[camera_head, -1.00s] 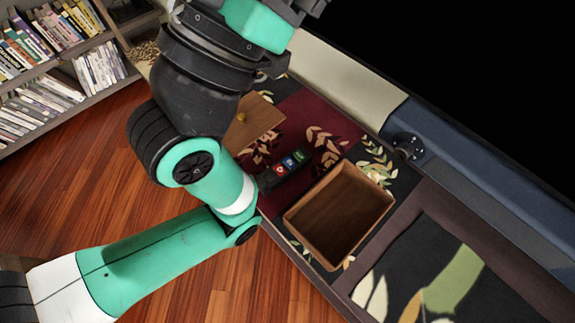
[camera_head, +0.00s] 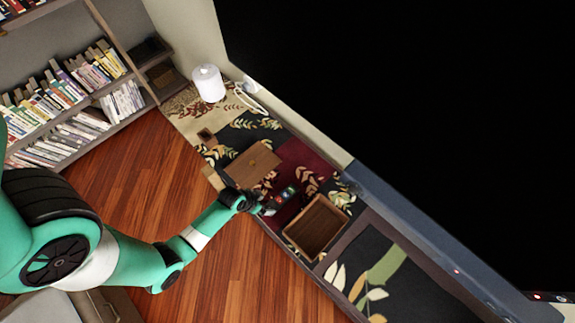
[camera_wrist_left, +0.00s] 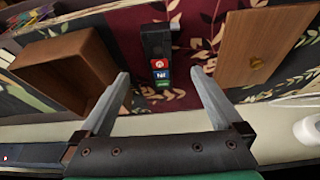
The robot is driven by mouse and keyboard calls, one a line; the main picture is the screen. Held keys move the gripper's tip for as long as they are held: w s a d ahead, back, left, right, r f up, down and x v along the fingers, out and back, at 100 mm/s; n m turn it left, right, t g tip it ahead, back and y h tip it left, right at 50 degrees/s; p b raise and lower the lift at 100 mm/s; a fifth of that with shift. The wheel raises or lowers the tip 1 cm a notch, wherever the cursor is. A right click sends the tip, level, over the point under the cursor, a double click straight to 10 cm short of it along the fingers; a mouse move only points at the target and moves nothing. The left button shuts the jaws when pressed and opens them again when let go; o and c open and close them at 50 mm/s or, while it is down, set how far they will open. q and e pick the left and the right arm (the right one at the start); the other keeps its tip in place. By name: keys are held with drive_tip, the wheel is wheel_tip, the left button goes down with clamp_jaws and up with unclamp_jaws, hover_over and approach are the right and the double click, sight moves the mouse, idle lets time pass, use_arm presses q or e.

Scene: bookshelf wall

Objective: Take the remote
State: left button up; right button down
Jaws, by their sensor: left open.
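The remote (camera_head: 284,196) is a black bar with red, blue and green buttons, lying on the leaf-patterned cloth between a brown open box and a wooden lidded box. In the left wrist view the remote (camera_wrist_left: 157,45) is ahead, with its button end between the lines of my fingers. My left gripper (camera_head: 262,207) is beside the remote in the head view, partly hidden by its own wrist. In the wrist view my left gripper (camera_wrist_left: 160,76) has its two fingers wide apart with nothing held. My right gripper is not in view.
The open box (camera_head: 318,226) stands right of the remote, and the wooden box (camera_head: 252,164) stands to its upper left. A white roll-like object (camera_head: 208,83) is farther back. Bookshelves (camera_head: 75,95) are at the left. A large black screen (camera_head: 420,100) is at the upper right.

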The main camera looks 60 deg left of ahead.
use_arm(q)
drive_tip(key=b, duration=0.5)
hover_over(275, 204)
drive_tip(key=s, duration=0.3)
wheel_tip(275, 204, down, 5)
drive_tip(key=shift+w+r, duration=0.15)
drive_tip(key=shift+r, duration=0.05)
drive_tip(key=shift+w+a+f, duration=0.1)
drive_tip(key=shift+w+f, duration=0.15)
drive_tip(key=shift+f, duration=0.15)
drive_tip(key=b+x, duration=0.2)
drive_tip(key=x, duration=0.1)
drive_tip(key=b+x, duration=0.1)
drive_tip(key=x, duration=0.1)
drive_tip(key=shift+w+d+f, duration=0.1)
drive_tip(key=shift+w+d, duration=0.05)
drive_tip(key=shift+d, duration=0.2)
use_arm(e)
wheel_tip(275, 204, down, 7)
use_arm(q)
clamp_jaws()
